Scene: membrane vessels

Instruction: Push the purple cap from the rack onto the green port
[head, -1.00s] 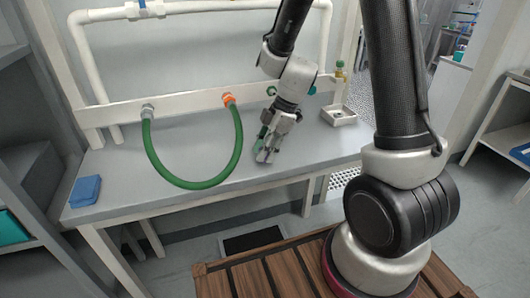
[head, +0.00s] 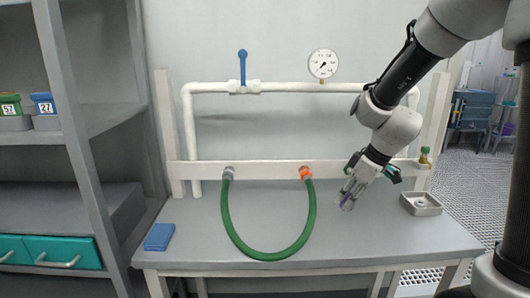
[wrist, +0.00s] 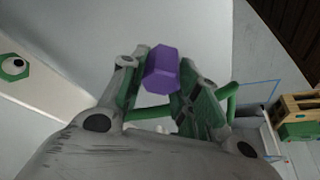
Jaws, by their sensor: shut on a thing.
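The purple cap (wrist: 162,70) is held between the fingertips of my gripper (wrist: 165,85) in the wrist view. In the head view the cap (head: 346,198) shows small and purplish at the tip of my gripper (head: 347,199), in front of the rail and right of the hose. A green hexagonal port (wrist: 14,67) with a dark centre opening sits on the white rail at the left of the wrist view, apart from the cap. In the head view my arm crowds that part of the rail, and I cannot clearly tell port from gripper linkage.
A green hose (head: 264,256) loops over the bench (head: 400,240) from a grey fitting to an orange one (head: 305,173). A small grey tray (head: 421,210) stands at the right, below a brass fitting (head: 424,157). A blue block (head: 159,237) lies at left. The front right bench is clear.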

